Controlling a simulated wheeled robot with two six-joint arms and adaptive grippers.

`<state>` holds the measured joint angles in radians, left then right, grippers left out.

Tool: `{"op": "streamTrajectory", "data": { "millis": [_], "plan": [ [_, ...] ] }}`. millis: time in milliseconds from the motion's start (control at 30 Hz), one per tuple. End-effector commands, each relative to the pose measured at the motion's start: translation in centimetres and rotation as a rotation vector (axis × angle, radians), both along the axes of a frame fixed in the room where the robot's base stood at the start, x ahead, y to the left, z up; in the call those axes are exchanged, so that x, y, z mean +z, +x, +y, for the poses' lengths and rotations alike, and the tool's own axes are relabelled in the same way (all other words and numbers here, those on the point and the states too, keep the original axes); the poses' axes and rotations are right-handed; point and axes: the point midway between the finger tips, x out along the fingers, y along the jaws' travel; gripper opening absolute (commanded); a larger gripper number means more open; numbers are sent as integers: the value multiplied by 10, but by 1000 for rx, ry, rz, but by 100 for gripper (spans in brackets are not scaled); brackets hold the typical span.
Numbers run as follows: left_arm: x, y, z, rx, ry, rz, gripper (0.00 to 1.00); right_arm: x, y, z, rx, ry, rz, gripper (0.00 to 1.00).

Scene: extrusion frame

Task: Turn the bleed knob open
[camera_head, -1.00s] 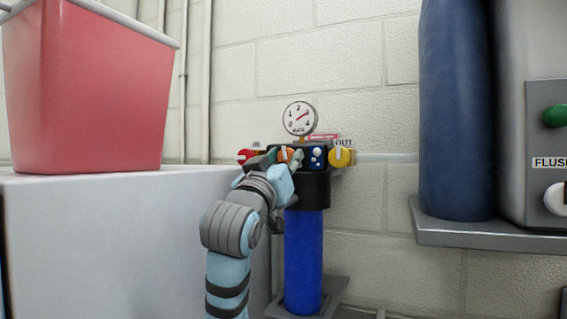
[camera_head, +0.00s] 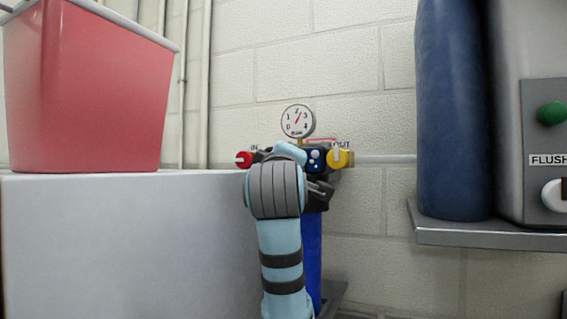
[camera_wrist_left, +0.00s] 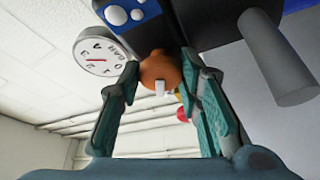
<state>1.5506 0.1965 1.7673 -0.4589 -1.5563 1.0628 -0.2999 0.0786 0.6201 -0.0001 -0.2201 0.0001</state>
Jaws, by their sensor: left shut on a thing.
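The bleed knob (camera_wrist_left: 160,72) is orange with a white pointer mark and sits on the dark filter head. In the left wrist view my left gripper (camera_wrist_left: 161,64) is shut on it, one finger on each side. In the head view my left arm (camera_head: 276,190) covers the knob and the fingers. The round white pressure gauge (camera_head: 298,121) stands above the filter head, its needle tilted up and right. It also shows in the left wrist view (camera_wrist_left: 99,52). My right gripper is not in view.
A red IN knob (camera_head: 244,160) and yellow OUT knob (camera_head: 338,159) flank the filter head. The blue filter housing (camera_head: 313,245) hangs below. A red bin (camera_head: 85,95) stands on a white block (camera_head: 120,240) at left. A dark blue cylinder (camera_head: 455,120) stands on a shelf at right.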

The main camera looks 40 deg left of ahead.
Motion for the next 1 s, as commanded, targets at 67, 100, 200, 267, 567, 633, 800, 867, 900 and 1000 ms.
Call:
{"op": "streamTrajectory", "data": {
  "millis": [67,100,200,267,567,633,800,867,900,1000],
  "plan": [
    [0,1,0,-1,-68,-15,4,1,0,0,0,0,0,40],
    [0,1,-1,-1,-103,-27,4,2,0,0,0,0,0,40],
    [0,1,-1,0,-185,-52,4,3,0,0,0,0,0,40],
    [1,1,0,1,-231,-67,4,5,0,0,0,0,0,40],
    [1,1,-1,1,-398,-119,4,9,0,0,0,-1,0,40],
    [1,1,0,1,-420,-125,4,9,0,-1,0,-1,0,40],
    [0,1,0,2,-454,-134,4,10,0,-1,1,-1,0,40],
    [0,1,0,2,-459,-136,4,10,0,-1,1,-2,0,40],
    [0,1,0,2,-462,-137,4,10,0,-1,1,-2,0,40],
    [0,1,0,2,-463,-137,4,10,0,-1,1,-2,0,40]
  ]
}}
